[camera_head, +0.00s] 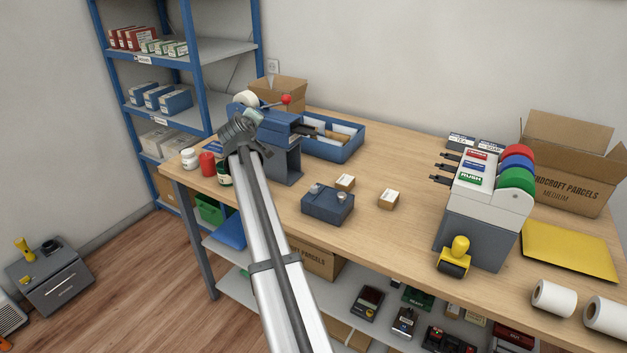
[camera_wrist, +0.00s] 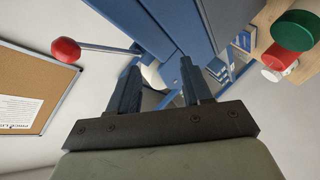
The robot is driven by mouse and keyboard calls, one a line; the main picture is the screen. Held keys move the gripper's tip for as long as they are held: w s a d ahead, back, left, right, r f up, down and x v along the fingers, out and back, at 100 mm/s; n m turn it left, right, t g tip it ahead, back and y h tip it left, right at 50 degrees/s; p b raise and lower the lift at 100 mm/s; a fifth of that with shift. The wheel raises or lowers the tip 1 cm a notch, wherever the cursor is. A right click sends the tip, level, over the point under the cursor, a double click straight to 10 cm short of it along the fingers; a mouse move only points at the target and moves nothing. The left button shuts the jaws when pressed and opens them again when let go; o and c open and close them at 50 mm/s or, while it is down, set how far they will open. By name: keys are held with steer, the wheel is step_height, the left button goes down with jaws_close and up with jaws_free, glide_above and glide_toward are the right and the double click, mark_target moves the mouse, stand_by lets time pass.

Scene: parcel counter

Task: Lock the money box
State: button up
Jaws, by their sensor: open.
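A small dark blue box (camera_head: 327,207), which looks like the money box, sits on the counter with two small light metallic pieces on its top. I cannot tell whether it is locked. My gripper (camera_head: 250,118) is away from it, up and to the left, close to a blue machine (camera_head: 275,130) with a red-knobbed lever. In the wrist view my gripper (camera_wrist: 161,68) has its two fingers apart with nothing held between them. The blue machine (camera_wrist: 165,25) and its red knob (camera_wrist: 66,50) are beyond the fingers. The box is not visible in the wrist view.
Small bottles (camera_head: 207,164) stand at the counter's left end.

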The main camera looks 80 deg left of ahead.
step_height(320, 180, down, 7)
steer(key=m+h, duration=0.3)
steer(key=m+g+h, duration=0.3)
steer(key=m+h, duration=0.8)
glide_toward(314, 186)
steer(key=f, duration=0.8)
steer(key=shift+w+a+f, duration=0.1)
steer(key=shift+w+f, duration=0.15)
steer(key=shift+f, duration=0.05)
steer(key=shift+c, duration=0.4)
jaws_close()
